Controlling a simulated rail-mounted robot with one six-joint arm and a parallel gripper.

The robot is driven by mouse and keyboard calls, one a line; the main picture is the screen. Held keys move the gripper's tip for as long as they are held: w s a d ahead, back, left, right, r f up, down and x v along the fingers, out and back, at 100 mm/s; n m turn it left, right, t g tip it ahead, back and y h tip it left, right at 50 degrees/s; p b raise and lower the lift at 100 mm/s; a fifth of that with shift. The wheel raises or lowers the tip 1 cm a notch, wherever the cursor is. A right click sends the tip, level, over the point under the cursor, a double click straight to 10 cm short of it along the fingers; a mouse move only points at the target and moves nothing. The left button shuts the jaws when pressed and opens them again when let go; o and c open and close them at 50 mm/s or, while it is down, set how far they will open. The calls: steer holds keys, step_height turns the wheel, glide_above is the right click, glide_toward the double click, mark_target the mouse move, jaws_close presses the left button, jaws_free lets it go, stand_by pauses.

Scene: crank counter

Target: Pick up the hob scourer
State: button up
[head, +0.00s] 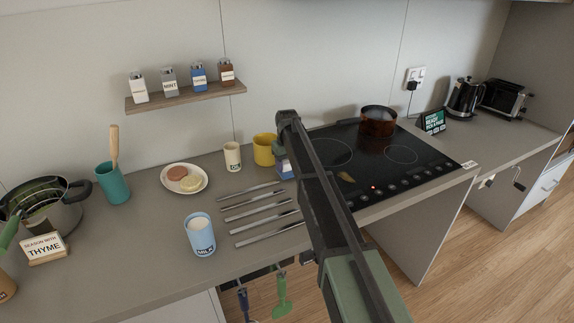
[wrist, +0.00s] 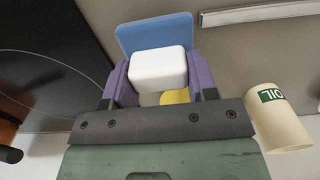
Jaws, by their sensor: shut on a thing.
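What looks like the hob scourer, a blue pad with a white block (wrist: 158,69) on it, sits between the purple fingers of my gripper (wrist: 160,84) in the wrist view. My gripper is shut on the white block, and the blue pad (wrist: 152,33) shows beyond it. In the head view my arm hides most of the gripper. A blue piece of the scourer (head: 285,167) shows beside my arm, at the hob's left edge. I cannot tell whether it touches the counter.
The black hob (head: 385,155) with a brown pot (head: 378,121) lies to the right. A yellow mug (head: 264,149) and a cream oil cup (head: 232,157) stand close by on the left. Several metal strips (head: 262,213) and a blue milk cup (head: 200,235) are in front.

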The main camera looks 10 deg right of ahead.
mark_target(287, 161)
step_height(287, 161, up, 19)
steer(key=p, duration=1.8)
steer(key=shift+f, duration=0.2)
